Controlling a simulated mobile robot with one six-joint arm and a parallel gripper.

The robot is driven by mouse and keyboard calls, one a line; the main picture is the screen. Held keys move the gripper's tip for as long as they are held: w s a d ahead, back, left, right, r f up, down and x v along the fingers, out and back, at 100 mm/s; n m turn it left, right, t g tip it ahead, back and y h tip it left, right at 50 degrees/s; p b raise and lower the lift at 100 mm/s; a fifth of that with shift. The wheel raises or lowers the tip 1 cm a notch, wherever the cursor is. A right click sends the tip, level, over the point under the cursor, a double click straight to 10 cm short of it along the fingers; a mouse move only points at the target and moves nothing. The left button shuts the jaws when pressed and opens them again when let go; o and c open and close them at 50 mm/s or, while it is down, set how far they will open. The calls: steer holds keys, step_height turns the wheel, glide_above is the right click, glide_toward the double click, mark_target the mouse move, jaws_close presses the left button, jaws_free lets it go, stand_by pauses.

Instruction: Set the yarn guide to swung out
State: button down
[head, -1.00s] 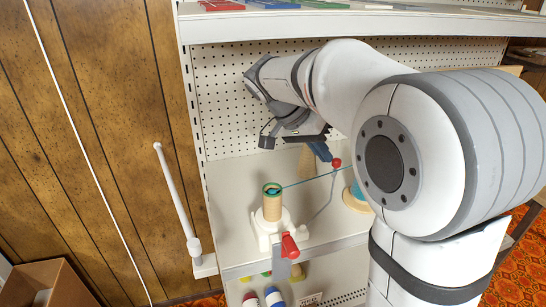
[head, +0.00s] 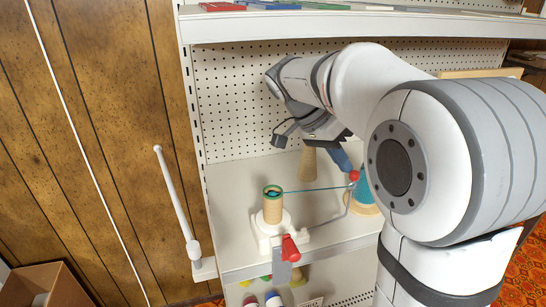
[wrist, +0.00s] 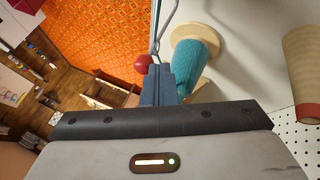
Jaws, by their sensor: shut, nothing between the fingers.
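The yarn guide is a thin grey wire arm (head: 346,205) with a red ball (head: 353,175) at its tip, rising from the white yarn winder (head: 268,232) on the shelf. In the head view it points right, away from the winder's tan spool (head: 272,207). Teal yarn (head: 315,189) runs from the spool to the guide tip. My gripper (head: 344,162), with blue fingers, is shut and empty just behind the red ball. In the wrist view, the fingertips (wrist: 157,72) are right beside the red ball (wrist: 143,63); whether they touch is unclear.
A turquoise yarn cone (head: 357,200) on a wooden base stands right of the guide, partly hidden by my arm. A tan cone (head: 308,163) stands behind. A red crank handle (head: 290,248) sticks out at the shelf's front edge. An upper shelf (head: 350,24) overhangs the arm.

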stand_by(0.4)
steer(key=w+a+r, duration=0.2)
steer(key=a, duration=0.6)
steer(key=w+a+r, duration=0.1)
steer(key=a+r, duration=0.1)
steer(key=a, duration=0.5)
steer(key=s+d+f+n+t+y, duration=0.1)
steer(key=s+d+f+n+y, duration=0.1)
steer(key=s, duration=0.4)
steer(key=s+d+f+n+t+y+p, duration=0.1)
steer(key=s+d+f+n+t+y, duration=0.1)
steer(key=s+d+f+n, duration=0.3)
steer(key=s+d+f+n+t+y+p, duration=0.1)
steer(key=s+d+f+n+y, duration=0.1)
steer(key=s+f+n, duration=0.3)
steer(key=s+d+f, duration=0.1)
steer(key=s+f, duration=0.1)
steer(key=s, duration=0.1)
steer(key=shift+s+d+f+t+y, duration=0.2)
steer(key=shift+s+t+y, duration=0.1)
steer(key=shift+t+y, duration=0.1)
